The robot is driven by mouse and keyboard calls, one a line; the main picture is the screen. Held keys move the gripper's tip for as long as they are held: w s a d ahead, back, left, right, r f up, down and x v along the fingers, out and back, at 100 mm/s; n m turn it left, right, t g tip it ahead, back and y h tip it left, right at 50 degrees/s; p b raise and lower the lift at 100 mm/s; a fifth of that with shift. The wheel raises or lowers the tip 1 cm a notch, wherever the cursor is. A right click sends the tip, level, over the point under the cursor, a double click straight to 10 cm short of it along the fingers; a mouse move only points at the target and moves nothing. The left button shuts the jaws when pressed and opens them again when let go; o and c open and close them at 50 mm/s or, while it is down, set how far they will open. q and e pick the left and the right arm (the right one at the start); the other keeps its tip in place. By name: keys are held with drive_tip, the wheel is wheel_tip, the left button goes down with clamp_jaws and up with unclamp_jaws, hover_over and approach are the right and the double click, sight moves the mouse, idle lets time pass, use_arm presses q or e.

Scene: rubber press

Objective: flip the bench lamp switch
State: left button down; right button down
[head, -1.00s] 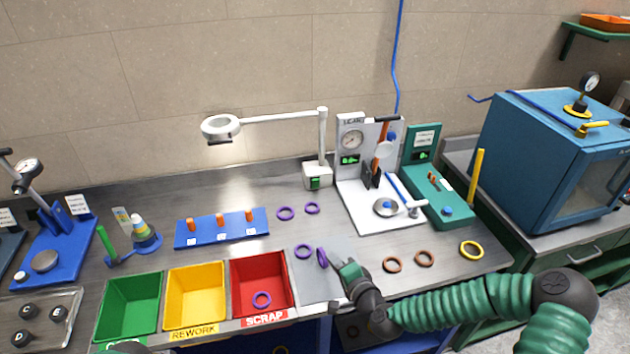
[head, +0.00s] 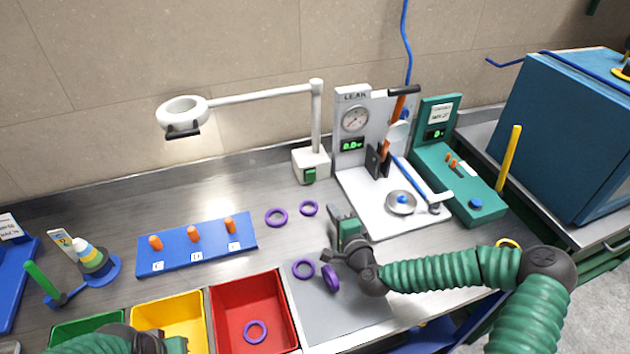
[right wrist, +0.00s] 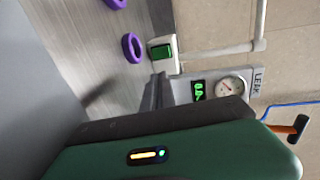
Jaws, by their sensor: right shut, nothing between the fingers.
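The white bench lamp (head: 265,93) stands at the back of the bench, with its ring head out to the left on a long arm. Its green switch (head: 309,175) is on the front of the white base (head: 318,160). The switch also shows in the right wrist view (right wrist: 161,52), past the fingers. My right gripper (head: 336,211) is shut and empty, in front of the lamp base and apart from the switch. It points up and away toward the back of the bench. My left gripper (head: 150,342) shows only partly at the bottom left edge; its fingers cannot be made out.
The white leak tester (head: 352,110) stands close to the lamp's right. Purple rings (head: 276,218) lie on the bench in front of the lamp. A blue peg board (head: 180,258) is to the left, and a red bin (head: 222,295) is in front.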

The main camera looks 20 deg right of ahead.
drive_tip(key=shift+w+a+f, duration=0.1)
drive_tip(key=shift+w, duration=0.15)
drive_tip(key=p, duration=0.1)
approach(312, 176)
drive_tip(key=w, duration=0.2)
drive_tip(key=w+f, duration=0.1)
drive_tip(key=w, duration=0.2)
drive_tip(key=shift+f, duration=0.1)
drive_tip(key=shift+w+a, duration=0.15)
drive_tip(key=shift+w, duration=0.55)
drive_tip(key=shift+w+r+p, duration=0.1)
drive_tip(key=shift+r+p, duration=0.3)
drive_tip(key=shift+p, duration=0.2)
drive_tip(key=shift+w+f+g, duration=0.1)
drive_tip(key=shift+f+g, duration=0.15)
drive_tip(key=shift+g, duration=0.05)
